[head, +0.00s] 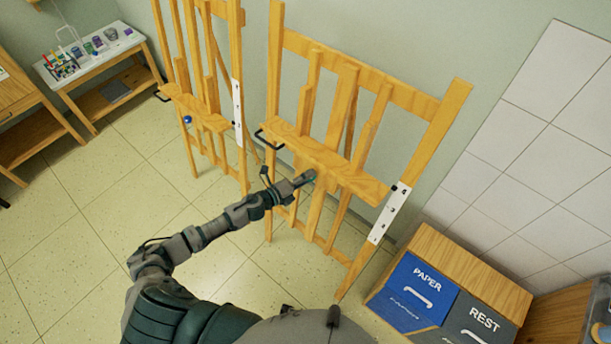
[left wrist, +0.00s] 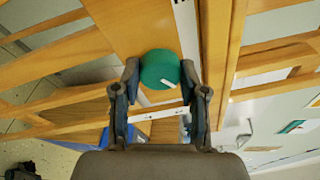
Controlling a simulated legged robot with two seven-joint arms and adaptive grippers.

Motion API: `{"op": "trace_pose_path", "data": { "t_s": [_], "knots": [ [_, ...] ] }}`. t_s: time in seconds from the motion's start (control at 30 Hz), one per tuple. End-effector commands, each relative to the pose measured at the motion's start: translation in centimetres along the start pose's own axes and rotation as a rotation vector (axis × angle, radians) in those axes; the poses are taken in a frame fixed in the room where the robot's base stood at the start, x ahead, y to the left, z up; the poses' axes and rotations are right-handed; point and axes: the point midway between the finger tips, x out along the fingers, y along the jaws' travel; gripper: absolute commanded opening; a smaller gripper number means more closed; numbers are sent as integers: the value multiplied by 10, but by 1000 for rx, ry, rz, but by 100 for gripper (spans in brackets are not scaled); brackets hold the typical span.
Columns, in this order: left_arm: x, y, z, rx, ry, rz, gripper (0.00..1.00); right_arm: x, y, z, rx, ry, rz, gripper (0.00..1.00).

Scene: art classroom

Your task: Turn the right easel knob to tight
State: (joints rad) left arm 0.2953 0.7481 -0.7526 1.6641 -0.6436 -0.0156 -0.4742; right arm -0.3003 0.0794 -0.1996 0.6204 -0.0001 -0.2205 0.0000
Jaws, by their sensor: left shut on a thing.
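The right easel (head: 345,75) is a light wooden frame with a ledge across its middle. Its knob (left wrist: 158,66) is round and green with a short white mark near its lower edge in the left wrist view. My left gripper (head: 308,178) reaches the front of the ledge from the left in the head view and covers most of the knob there. In the left wrist view its two fingers (left wrist: 163,88) are closed on opposite sides of the knob. My right gripper is not in view.
The left easel (head: 180,45) with a blue knob (head: 187,119) stands to the left. A blue PAPER bin (head: 412,290) and a grey REST bin (head: 475,322) stand at lower right. A white scale strip (head: 389,213) is on the right easel's leg. Floor at left is clear.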

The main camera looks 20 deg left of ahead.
Motion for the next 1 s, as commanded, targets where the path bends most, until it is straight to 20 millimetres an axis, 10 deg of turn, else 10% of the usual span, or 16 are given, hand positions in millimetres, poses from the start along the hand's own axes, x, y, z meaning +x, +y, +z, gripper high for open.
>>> {"op": "trace_pose_path", "data": {
  "t_s": [0.6,0.63,0.7,1.0],
  "knots": [
    [0,1,-2,38,6,9,8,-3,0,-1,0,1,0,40],
    [0,1,-2,38,6,9,50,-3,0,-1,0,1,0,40],
    [0,1,-2,37,5,9,68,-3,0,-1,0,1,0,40],
    [-1,1,-1,38,3,8,68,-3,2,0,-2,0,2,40]
  ]
}}
